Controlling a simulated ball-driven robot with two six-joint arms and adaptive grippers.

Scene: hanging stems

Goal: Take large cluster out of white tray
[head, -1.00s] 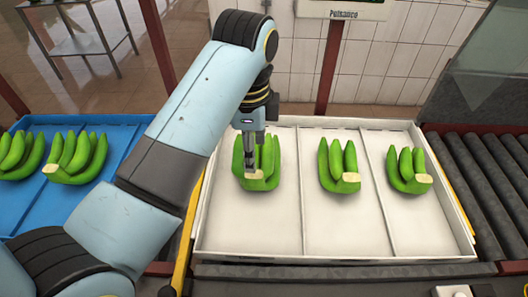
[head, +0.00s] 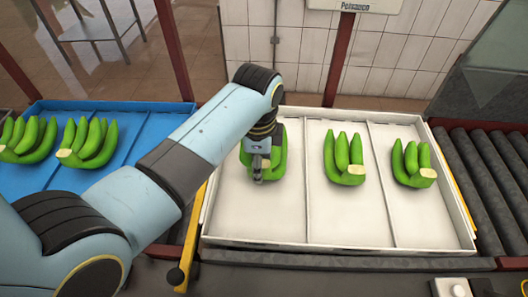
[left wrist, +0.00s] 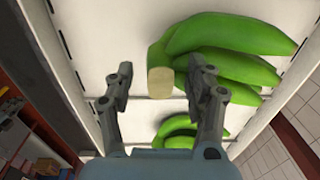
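The white tray (head: 345,242) has three compartments, each with a green banana cluster. My left gripper (head: 258,178) is down over the left cluster (head: 280,160), partly hiding it. The middle cluster (head: 345,160) and right cluster (head: 412,165) stand clear of it. In the left wrist view, my left gripper (left wrist: 160,72) is open, with its fingers on either side of the cut crown of a cluster (left wrist: 235,45); gaps show beside the crown. Another cluster (left wrist: 175,130) lies beyond a divider, partly behind a finger. My right gripper is not in view.
A blue tray (head: 135,175) with two banana clusters (head: 90,143) is at the left. A roller conveyor (head: 490,175) runs at the right. Tray walls and dividers stand close to the clusters. A tiled wall (head: 400,50) is behind.

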